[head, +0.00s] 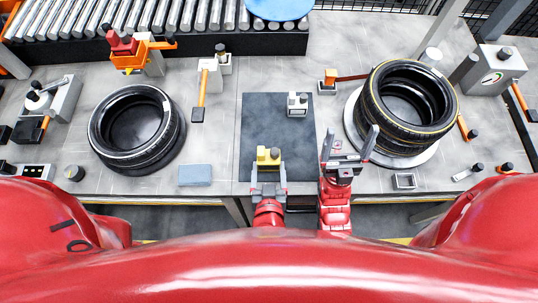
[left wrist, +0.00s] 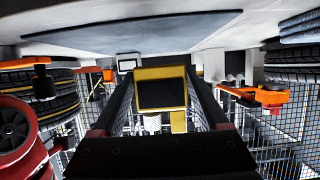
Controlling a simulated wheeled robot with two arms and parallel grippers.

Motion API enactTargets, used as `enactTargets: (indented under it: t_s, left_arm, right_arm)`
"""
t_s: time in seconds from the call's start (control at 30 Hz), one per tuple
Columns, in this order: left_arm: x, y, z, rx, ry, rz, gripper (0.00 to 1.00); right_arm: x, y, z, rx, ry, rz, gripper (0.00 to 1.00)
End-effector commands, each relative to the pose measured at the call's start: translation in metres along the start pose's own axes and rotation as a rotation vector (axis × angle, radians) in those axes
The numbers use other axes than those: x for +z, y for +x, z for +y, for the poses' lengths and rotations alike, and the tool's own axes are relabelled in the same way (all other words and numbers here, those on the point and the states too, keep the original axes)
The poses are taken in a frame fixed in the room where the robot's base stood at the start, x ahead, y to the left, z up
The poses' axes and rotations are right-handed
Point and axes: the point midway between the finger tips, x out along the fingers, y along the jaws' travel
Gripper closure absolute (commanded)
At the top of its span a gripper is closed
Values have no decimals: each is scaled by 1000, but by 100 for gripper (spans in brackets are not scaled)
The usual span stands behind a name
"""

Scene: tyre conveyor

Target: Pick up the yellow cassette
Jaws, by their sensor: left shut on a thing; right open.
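The yellow cassette (head: 268,156) is at the front of the dark mat, between the fingers of my left gripper (head: 268,184). In the left wrist view the yellow cassette (left wrist: 160,88) has a dark face and sits between the two fingers of my left gripper (left wrist: 165,115), which is shut on it. I cannot tell whether it touches the mat. My right gripper (head: 349,148) is open and empty, to the right of the mat, in front of the right tyre stack.
A grey cassette-like block (head: 297,104) stands on the dark mat (head: 262,112). Tyres lie at left (head: 137,130) and right (head: 408,106). A blue-grey block (head: 195,175) and a small square tray (head: 404,181) lie near the front edge. A roller conveyor (head: 150,18) runs behind.

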Motion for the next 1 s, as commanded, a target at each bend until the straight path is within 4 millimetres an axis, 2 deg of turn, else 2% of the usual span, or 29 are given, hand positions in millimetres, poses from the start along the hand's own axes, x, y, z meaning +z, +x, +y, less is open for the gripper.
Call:
enactTargets:
  t_s: [0.2,0.5,0.7,1.0]
  left_arm:
    - [12,-34,3,10,6,-2,96]
    - [21,-66,2,5,3,-1,96]
    - [23,-74,0,2,2,0,96]
    - [23,-75,0,1,1,0,96]
  right_arm:
    - [0,-2,0,0,0,0,13]
    - [0,-2,0,0,0,0,13]
    - [0,-2,0,0,0,0,13]
    - [0,-2,0,0,0,0,13]
